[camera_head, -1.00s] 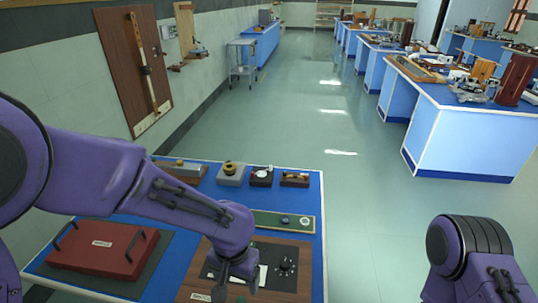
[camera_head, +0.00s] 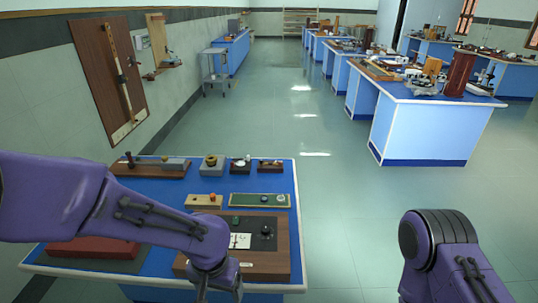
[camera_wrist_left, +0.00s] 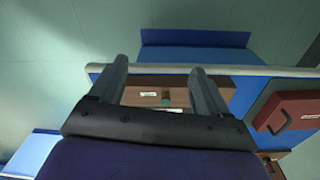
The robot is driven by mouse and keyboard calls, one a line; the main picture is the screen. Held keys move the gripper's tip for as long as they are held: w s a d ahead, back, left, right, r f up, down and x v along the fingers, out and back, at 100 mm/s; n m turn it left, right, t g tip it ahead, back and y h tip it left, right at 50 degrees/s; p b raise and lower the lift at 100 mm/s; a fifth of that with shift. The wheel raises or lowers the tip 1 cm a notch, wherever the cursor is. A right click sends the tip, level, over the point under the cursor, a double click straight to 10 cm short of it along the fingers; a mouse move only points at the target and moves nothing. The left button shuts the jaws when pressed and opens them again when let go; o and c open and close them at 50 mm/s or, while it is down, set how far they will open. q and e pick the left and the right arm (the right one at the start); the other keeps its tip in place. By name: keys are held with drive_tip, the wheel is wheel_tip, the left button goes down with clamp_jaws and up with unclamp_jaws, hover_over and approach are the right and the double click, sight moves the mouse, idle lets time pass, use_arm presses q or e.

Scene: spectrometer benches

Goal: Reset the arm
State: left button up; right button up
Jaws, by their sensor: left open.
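My left arm reaches over the blue bench (camera_head: 165,290) in the head view. Its gripper (camera_head: 218,292) hangs in front of a brown wooden board (camera_head: 268,262), which carries a dark panel with knobs and a white card (camera_head: 240,241). In the left wrist view the two fingers of the left gripper (camera_wrist_left: 158,68) are apart with nothing between them. The board (camera_wrist_left: 140,84) with its green knob shows beyond them. My right arm shows at the lower right of the head view, over the floor. Its gripper is out of view.
A red case (camera_head: 105,249) lies at the bench's left, partly behind my left arm; it also shows in the wrist view (camera_wrist_left: 285,110). Several small instruments stand along the bench's back, including a grey block (camera_head: 212,164). Open floor (camera_head: 350,220) lies to the right, before another bench (camera_head: 425,130).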

use_arm(q)
drive_tip(key=w+d+n+t+h, duration=0.2)
drive_tip(key=w+t+h, duration=0.15)
drive_tip(key=w, duration=0.25)
drive_tip(key=a+f+n+t+y+b, duration=0.1)
drive_tip(key=a+f+n+t+b, duration=0.15)
drive_tip(key=a+f, duration=0.35)
drive_tip(key=s+a+f+n+t+y+b, duration=0.1)
drive_tip(key=s+a+f+n+y, duration=0.1)
drive_tip(key=a+f, duration=0.3)
drive_tip(key=s+a+f+n+y+b, duration=0.1)
drive_tip(key=s+a+f+n, duration=0.1)
drive_tip(key=f, duration=0.5)
drive_tip(key=s+a+f+g+y+b, duration=0.1)
drive_tip(key=s+a+f, duration=0.1)
drive_tip(key=s+f, duration=0.2)
drive_tip(key=s+a+f+g+y+b, duration=0.1)
drive_tip(key=s+a+f, duration=0.2)
drive_tip(key=s, duration=0.6)
drive_tip(key=s+a+f+g+y+b, duration=0.1)
drive_tip(key=s+a+f+g, duration=0.1)
drive_tip(key=s+f, duration=0.3)
drive_tip(key=shift+s+a+f+n, duration=0.2)
drive_tip(key=shift+s+a+n, duration=0.15)
drive_tip(key=shift+s+a, duration=0.55)
drive_tip(key=shift+s+d, duration=0.1)
drive_tip(key=shift+d, duration=0.1)
